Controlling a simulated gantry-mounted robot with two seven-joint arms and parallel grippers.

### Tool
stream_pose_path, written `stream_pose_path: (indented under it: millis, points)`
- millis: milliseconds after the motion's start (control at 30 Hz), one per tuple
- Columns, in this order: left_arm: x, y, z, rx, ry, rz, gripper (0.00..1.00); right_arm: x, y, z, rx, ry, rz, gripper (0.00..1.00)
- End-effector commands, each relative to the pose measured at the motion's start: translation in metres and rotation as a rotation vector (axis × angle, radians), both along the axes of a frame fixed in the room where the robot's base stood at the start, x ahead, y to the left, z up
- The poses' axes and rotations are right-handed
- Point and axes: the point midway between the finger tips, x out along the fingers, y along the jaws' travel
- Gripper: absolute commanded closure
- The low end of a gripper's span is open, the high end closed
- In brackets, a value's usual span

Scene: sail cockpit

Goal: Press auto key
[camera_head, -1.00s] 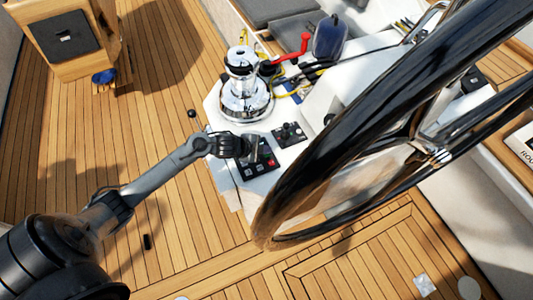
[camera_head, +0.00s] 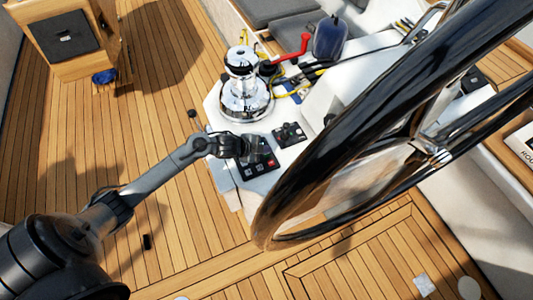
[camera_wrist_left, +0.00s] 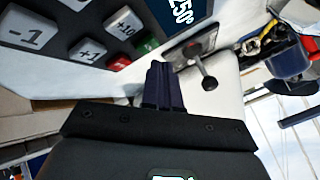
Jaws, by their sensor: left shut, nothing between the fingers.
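The black autopilot keypad (camera_head: 256,167) sits on the white console, its lower keys uncovered in the head view. The left wrist view shows its display (camera_wrist_left: 183,12) reading 250°, grey keys marked -1 (camera_wrist_left: 27,36), +1 (camera_wrist_left: 88,50) and +10, a red key (camera_wrist_left: 118,63) and a green key (camera_wrist_left: 146,46). I cannot read a label on the green key or make out the word auto. My left gripper (camera_head: 249,150) is over the keypad's upper part. Its dark fingers (camera_wrist_left: 158,78) are shut and empty, close beside the green key; contact cannot be told. My right gripper is not in view.
A chrome winch (camera_head: 245,90) stands behind the keypad. A small lever panel (camera_head: 289,134) is just right of it, and its lever knob (camera_wrist_left: 209,83) is near the fingers. The large black steering wheel (camera_head: 345,125) crosses the right side. Open teak deck lies left.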

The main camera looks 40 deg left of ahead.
Motion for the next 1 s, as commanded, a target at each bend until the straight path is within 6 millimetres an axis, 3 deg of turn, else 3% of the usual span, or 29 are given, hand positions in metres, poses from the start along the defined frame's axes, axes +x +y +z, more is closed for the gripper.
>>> stream_pose_path:
  millis: [1000]
  points:
    - [0.0000, 0.0000, -0.0110, 0.000, 0.000, 0.000, 1.00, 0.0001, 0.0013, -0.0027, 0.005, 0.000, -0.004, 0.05]
